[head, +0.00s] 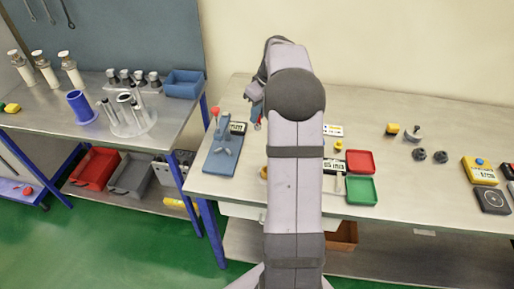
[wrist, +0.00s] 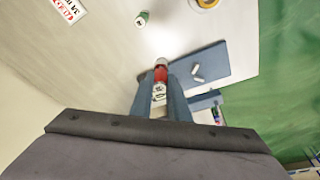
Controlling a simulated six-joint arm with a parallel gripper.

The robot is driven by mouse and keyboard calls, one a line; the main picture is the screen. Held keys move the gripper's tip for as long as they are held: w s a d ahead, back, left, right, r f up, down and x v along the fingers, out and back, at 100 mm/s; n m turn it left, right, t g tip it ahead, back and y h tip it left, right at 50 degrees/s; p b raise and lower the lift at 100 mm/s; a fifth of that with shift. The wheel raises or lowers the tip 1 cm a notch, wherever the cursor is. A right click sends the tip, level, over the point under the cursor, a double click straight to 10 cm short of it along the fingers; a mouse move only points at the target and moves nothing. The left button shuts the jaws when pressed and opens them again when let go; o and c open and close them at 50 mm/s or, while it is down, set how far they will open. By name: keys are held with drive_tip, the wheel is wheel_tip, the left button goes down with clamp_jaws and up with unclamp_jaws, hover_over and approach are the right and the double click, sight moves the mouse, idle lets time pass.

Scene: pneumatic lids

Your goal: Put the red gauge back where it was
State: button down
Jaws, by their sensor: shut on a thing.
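The red gauge (wrist: 160,75) is between the two fingers of my gripper (wrist: 161,88) in the wrist view. It shows a red body with a pale end and a white marked face. My gripper is shut on it and held above the bench. In the head view only a small red bit of the gauge (head: 257,127) shows beside my arm, which hides most of the gripper. A blue fixture (head: 218,160) with a red knob and a small display stands just left of it. Its blue base (wrist: 205,62) also shows beyond the fingertips in the wrist view.
A red tray (head: 360,161) and a green tray (head: 361,190) lie right of my arm. A white label card (head: 333,130) lies behind them. Dark knobs and a yellow meter (head: 480,171) stand farther right. The bench between fixture and arm looks partly hidden.

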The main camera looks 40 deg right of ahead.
drive_tip(key=shift+w+d, duration=0.15)
drive_tip(key=shift+w, duration=0.3)
drive_tip(key=shift+f+p, duration=1.7)
drive_tip(key=shift+f, duration=3.3)
drive_tip(key=shift+f, duration=0.2)
drive_tip(key=c, duration=1.7)
unclamp_jaws()
drive_tip(key=shift+r, duration=0.15)
